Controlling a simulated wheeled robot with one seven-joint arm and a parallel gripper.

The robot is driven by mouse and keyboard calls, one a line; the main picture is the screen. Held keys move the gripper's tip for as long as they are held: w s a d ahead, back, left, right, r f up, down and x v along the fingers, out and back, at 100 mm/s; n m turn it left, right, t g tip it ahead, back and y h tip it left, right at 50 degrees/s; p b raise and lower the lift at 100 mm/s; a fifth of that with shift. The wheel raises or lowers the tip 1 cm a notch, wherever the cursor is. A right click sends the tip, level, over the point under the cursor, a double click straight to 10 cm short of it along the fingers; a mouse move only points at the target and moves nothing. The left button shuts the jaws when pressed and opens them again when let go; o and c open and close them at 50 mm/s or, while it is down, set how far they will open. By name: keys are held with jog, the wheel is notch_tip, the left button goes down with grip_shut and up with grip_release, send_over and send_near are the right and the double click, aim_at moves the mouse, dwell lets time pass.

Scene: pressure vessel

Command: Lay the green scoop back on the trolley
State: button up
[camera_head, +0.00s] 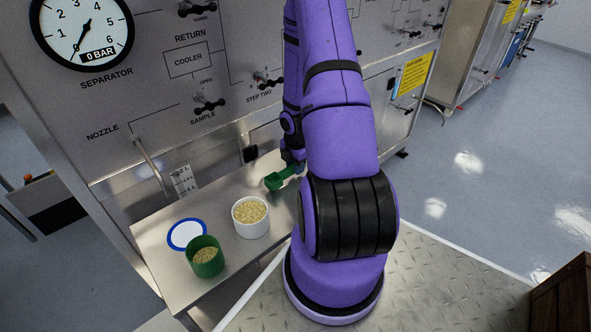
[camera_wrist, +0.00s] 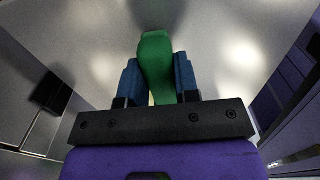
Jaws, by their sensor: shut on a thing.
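The green scoop (camera_head: 278,180) shows in the head view just above the right part of the steel shelf, its bowl pointing left. In the wrist view the green scoop (camera_wrist: 154,62) sits between the blue fingers of my gripper (camera_wrist: 160,82), which is shut on it. In the head view my gripper (camera_head: 295,164) is mostly hidden behind my purple arm. The steel trolley top (camera_head: 160,270) lies below. Whether the scoop touches the surface cannot be told.
On the trolley stand a white tub of grain (camera_head: 250,218), a green cup with grain (camera_head: 206,258) and a blue-rimmed white disc (camera_head: 187,234). The panel with a gauge (camera_head: 82,30) rises behind. A nozzle pipe (camera_head: 150,165) hangs at left. A wooden crate (camera_head: 565,300) stands at lower right.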

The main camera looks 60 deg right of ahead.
jog(key=shift+f, duration=0.9)
jog(key=shift+f, duration=0.1)
jog(key=o, duration=0.9)
jog(key=shift+o, duration=0.2)
